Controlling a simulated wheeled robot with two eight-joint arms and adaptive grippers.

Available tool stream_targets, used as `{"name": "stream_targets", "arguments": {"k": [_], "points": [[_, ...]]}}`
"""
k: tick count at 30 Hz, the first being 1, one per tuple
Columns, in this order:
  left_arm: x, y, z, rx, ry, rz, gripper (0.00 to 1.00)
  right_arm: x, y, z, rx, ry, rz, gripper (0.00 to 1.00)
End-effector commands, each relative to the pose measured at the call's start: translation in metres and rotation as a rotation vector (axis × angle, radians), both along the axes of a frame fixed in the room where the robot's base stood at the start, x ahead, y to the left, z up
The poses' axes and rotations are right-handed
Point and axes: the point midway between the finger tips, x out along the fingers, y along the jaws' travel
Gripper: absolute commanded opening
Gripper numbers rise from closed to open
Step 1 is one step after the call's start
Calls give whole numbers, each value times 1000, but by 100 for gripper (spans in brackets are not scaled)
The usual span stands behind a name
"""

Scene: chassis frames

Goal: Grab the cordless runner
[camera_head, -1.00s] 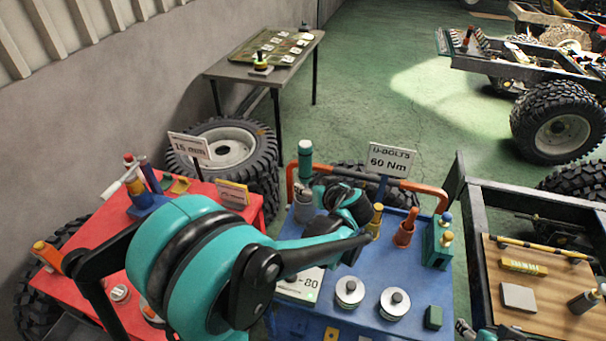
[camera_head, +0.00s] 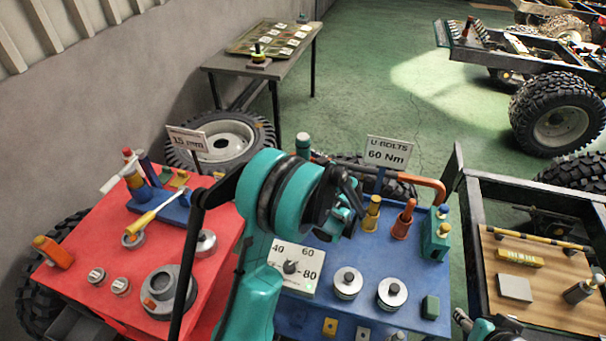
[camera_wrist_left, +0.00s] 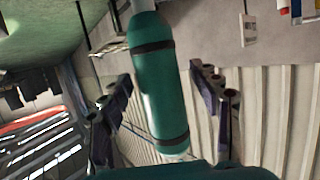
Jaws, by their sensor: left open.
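The cordless runner looks to be the upright teal cylinder whose top (camera_head: 302,145) shows at the back left of the blue worktop (camera_head: 410,245). Its lower part is hidden behind my left arm. In the left wrist view, a long teal cylinder with black bands (camera_wrist_left: 158,90) runs between the fingers of my left gripper (camera_wrist_left: 161,76). The gripper is open, with a finger on each side and visible gaps. In the head view my left wrist hides its fingers. A small part, apparently of my right arm (camera_head: 495,328), shows at the bottom edge; its jaws are unclear.
The blue worktop also holds a dial box (camera_head: 290,268), silver-topped canisters (camera_head: 347,283), a yellow tool (camera_head: 372,214) and an orange tool (camera_head: 404,222). An orange bent bar (camera_head: 428,184) and a "U-BOLTS 60 Nm" sign (camera_head: 387,153) stand behind. A red worktop (camera_head: 85,255) is left.

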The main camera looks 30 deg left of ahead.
Motion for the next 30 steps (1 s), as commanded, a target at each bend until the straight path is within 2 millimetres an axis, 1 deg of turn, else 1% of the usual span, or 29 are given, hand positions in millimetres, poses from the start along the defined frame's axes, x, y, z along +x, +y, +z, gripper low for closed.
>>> {"name": "stream_targets", "arguments": {"k": [2,7,8,9,11,12,15,25,30], "points": [[3,5,-2,0,0,0,62,0,0,-1,0,0,0,51],[3,5,-1,0,1,-1,62,0,0,-1,0,0,0,51],[3,5,-1,0,1,-1,60,0,0,-1,0,0,0,51],[3,5,-1,-1,1,-1,49,0,0,-1,0,0,0,51],[3,5,-1,-1,1,-1,33,0,0,-1,0,0,0,51],[3,5,-1,-1,1,-1,23,0,0,-1,0,0,0,51],[3,5,-2,-1,1,-1,0,0,0,-1,0,0,0,51],[3,5,0,0,1,-1,0,0,0,0,0,0,0,51],[3,5,9,1,0,-1,0,0,0,2,0,0,0,51]]}}
